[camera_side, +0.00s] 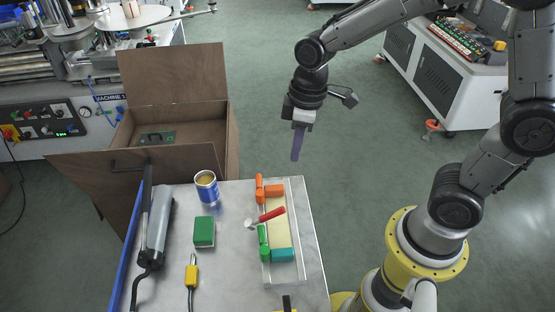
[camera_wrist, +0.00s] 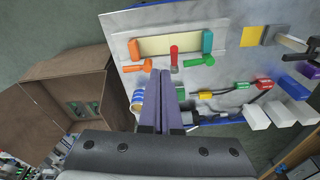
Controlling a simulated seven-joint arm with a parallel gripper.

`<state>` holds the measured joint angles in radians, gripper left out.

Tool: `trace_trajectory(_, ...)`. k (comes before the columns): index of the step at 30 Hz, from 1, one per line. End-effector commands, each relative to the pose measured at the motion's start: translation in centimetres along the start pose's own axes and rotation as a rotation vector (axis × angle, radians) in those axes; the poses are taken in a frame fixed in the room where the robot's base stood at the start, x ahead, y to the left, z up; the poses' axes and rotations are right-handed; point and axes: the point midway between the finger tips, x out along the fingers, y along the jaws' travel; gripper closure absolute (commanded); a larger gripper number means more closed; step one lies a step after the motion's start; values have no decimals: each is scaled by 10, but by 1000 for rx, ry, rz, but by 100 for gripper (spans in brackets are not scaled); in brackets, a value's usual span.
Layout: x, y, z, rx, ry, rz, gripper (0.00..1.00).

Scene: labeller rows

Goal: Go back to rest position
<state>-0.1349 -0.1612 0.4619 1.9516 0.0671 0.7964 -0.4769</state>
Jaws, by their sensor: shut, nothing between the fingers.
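My gripper (camera_side: 296,156) hangs pointing down in the air in the side view, past the far right corner of the grey work table (camera_side: 225,270). Its purple fingers are together with nothing between them. In the wrist view the gripper (camera_wrist: 160,74) shows its two long fingers side by side. The table with its parts lies beyond the fingers there, and the fingers partly hide a blue-and-white can and a green piece.
The table holds a tray (camera_side: 316,271) with coloured parts, a red-handled tool (camera_side: 271,214), a can (camera_side: 207,189), a green box (camera_side: 204,232) and a yellow device (camera_side: 191,276). An open brown box (camera_side: 172,74) stands behind. Floor around my gripper is clear.

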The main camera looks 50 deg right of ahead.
Motion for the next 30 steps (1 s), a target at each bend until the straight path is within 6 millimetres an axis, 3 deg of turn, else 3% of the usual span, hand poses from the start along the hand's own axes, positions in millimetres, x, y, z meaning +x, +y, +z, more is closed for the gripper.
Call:
trace_trajectory(3, -55, 4, 15, 48, 128, 71, 100)
trace_trajectory(6, -92, 0, 42, 125, 223, 124, 100)
trace_trajectory(10, -123, -11, 82, 249, 327, 178, 100)
trace_trajectory(14, -132, -24, 117, 371, 395, 201, 100)
trace_trajectory(18, -120, -35, 141, 490, 388, 186, 100)
trace_trajectory(30, -117, -35, 142, 548, 377, 171, 100)
